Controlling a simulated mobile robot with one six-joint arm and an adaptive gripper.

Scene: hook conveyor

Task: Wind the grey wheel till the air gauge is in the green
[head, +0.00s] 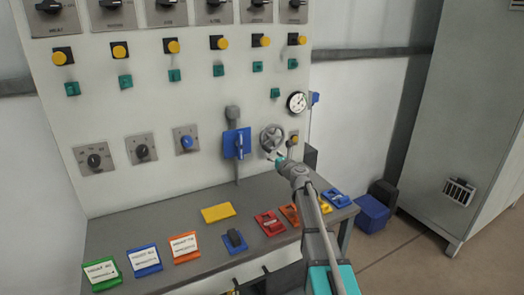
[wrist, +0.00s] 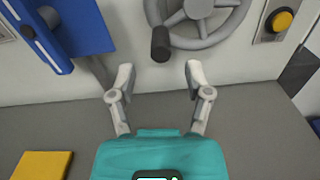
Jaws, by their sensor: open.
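The grey wheel (head: 271,138) is mounted on the white panel above the right part of the bench. In the wrist view the wheel (wrist: 200,38) shows spokes, a hub and a dark handle knob (wrist: 160,44) at its lower left rim. The air gauge (head: 297,102), round and white-faced, sits above and right of the wheel; its needle and colours are too small to read. My gripper (head: 277,157) is just below the wheel in the head view. In the wrist view my gripper (wrist: 160,76) is open and empty, its fingertips below the knob and apart from it.
A blue switch box (head: 237,143) is left of the wheel, and a yellow button (wrist: 284,20) is to its right. The grey bench (head: 150,225) below carries coloured tags and locks, with a yellow piece (head: 218,212). A grey cabinet (head: 465,120) stands at the right.

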